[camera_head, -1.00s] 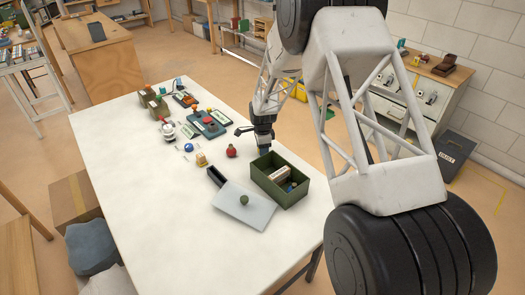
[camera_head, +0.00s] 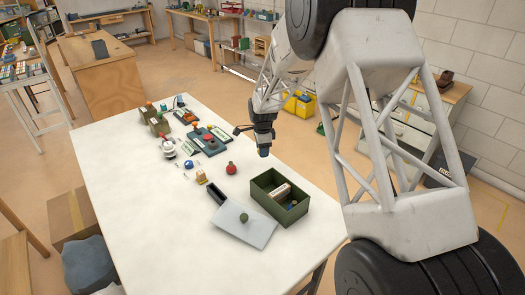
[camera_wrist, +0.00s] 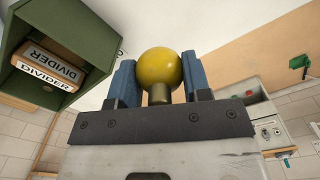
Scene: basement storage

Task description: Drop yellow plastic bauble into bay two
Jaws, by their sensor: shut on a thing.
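The yellow plastic bauble (camera_wrist: 160,66) is held between the blue fingertips of my gripper (camera_wrist: 157,82) in the wrist view. In the head view my gripper (camera_head: 264,151) hangs above the table, beyond the far edge of the green box; the bauble cannot be made out there. The green box (camera_head: 268,207) is open on top and has a pale divider (camera_head: 281,191) inside. In the wrist view the box (camera_wrist: 98,25) is at upper left, apart from the bauble, and the divider (camera_wrist: 52,66) reads "DIVIDER". No bay number is readable.
A grey plate (camera_head: 240,229) with a green knob and a dark narrow tray (camera_head: 216,193) lie left of the box. A red round object (camera_head: 231,168) stands nearby. Several small items and another green box (camera_head: 155,120) are at the far end. The front of the white table (camera_head: 150,230) is clear.

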